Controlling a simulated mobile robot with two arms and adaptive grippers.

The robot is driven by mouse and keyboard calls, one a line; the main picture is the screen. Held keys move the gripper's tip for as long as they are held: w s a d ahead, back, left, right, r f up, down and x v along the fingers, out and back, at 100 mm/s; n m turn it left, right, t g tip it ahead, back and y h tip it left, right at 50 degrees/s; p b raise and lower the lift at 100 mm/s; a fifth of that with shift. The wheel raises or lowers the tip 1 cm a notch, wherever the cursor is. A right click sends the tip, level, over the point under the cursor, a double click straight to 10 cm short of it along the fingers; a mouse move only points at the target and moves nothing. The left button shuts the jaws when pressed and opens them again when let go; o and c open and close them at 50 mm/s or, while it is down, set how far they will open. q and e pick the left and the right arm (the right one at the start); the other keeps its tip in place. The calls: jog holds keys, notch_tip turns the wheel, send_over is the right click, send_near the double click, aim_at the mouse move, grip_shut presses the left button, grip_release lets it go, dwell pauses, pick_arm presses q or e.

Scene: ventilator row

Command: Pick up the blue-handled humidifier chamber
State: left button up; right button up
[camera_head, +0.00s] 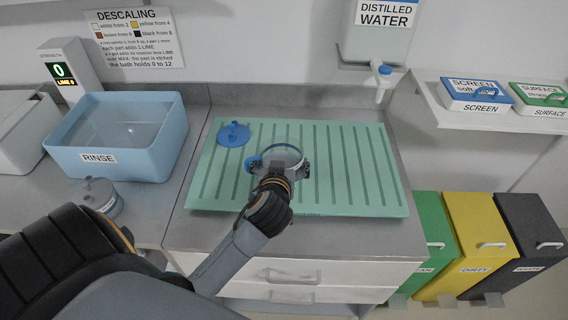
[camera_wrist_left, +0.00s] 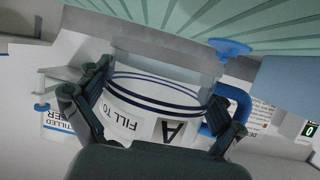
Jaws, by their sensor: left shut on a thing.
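The blue-handled humidifier chamber (camera_head: 284,152) is a clear round pot with blue rings and a blue handle (camera_head: 251,163) on its left side. It is over the green ribbed mat; I cannot tell whether it touches it. My left gripper (camera_head: 281,173) is shut on its near side and hides part of it. In the left wrist view the chamber (camera_wrist_left: 150,100) sits between the two fingers (camera_wrist_left: 155,112), with the letter A and "FILL TO" on its wall, and the blue handle (camera_wrist_left: 241,103) beside one finger. My right gripper is not in view.
A blue lid (camera_head: 233,134) lies on the green mat (camera_head: 350,170), left of the chamber. A blue RINSE basin (camera_head: 105,158) and a grey-lidded pot (camera_head: 103,197) stand left. A distilled water dispenser (camera_head: 383,72) hangs behind. The mat's right side is clear.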

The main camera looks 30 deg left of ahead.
pick_arm(q)
jog(key=a+r+v, duration=0.1)
jog(key=v, duration=1)
jog(key=shift+s+a+p, duration=0.2)
jog(key=shift+a+p, duration=0.05)
jog(key=shift+p, duration=0.15)
jog(key=shift+w, duration=0.1)
